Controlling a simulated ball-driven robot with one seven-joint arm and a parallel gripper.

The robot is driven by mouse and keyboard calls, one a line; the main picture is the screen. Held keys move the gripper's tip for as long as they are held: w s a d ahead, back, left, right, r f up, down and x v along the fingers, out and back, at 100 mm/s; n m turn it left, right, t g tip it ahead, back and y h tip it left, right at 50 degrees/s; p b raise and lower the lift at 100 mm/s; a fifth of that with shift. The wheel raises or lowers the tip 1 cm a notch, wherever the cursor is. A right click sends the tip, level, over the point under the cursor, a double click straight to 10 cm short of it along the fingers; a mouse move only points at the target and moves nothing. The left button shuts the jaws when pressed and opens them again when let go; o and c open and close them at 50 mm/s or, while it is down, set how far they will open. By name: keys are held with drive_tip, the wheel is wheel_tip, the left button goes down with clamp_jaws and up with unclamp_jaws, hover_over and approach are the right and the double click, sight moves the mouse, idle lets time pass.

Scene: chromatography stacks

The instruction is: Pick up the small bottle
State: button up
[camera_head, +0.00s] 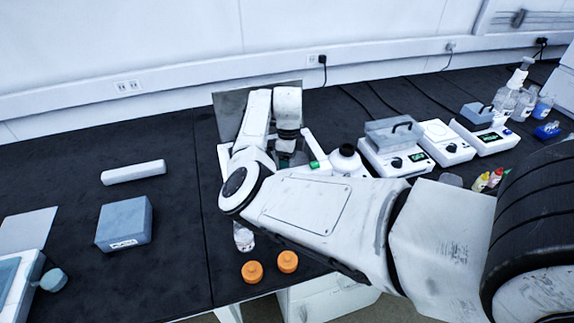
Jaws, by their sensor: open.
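A small clear bottle (243,238) with a pale label stands on the black bench, its upper part hidden behind my arm. Two orange-capped bottles stand near the front edge, one on the left (252,272) and one on the right (288,261). A white bottle with a black cap (346,160) stands behind my forearm. My gripper (288,157) points down at the back of the bench, left of the black-capped bottle and away from the small clear bottle. It is open; its fingertips are hard to make out against the equipment there.
A blue-grey box (124,222) and a white cylinder (133,172) lie on the left. Lab instruments (396,145) line the right back, with squeeze bottles (505,100) beyond. A grey panel (228,112) stands behind my wrist. The bench between box and arm is clear.

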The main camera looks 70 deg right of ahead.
drive_tip(key=shift+c, duration=0.5)
drive_tip(key=shift+r, duration=0.15)
drive_tip(key=c, duration=0.9)
